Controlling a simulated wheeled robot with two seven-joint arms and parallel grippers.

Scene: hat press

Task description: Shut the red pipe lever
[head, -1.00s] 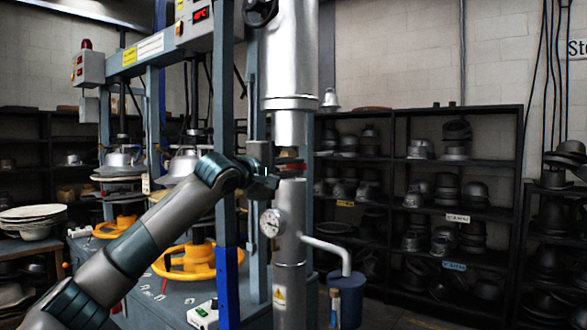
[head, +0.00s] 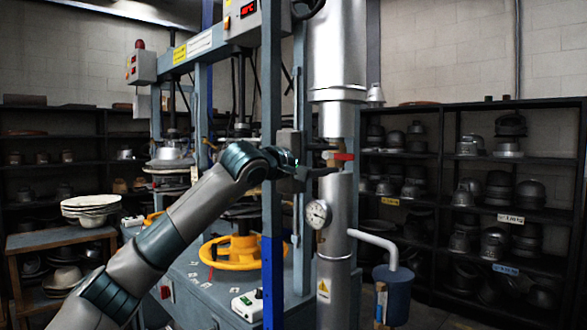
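The red lever (head: 344,156) sits on the silver vertical pipe (head: 335,245), in the narrow stretch below the thick upper cylinder. Its red end points to the right, and its left part meets a brownish fitting. My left gripper (head: 325,160) comes in from the left at the lever's height. Its two dark fingers look apart, one above the other, with their tips close to the lever's left side. I cannot tell whether they touch it. No object shows held. My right gripper is out of view.
A round gauge (head: 318,213) and a bent side pipe (head: 372,240) sit below the lever. A blue-grey press post (head: 271,120) stands just left of the pipe. A yellow handwheel (head: 232,252) is lower left. Dark shelves (head: 470,157) with hat moulds stand behind.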

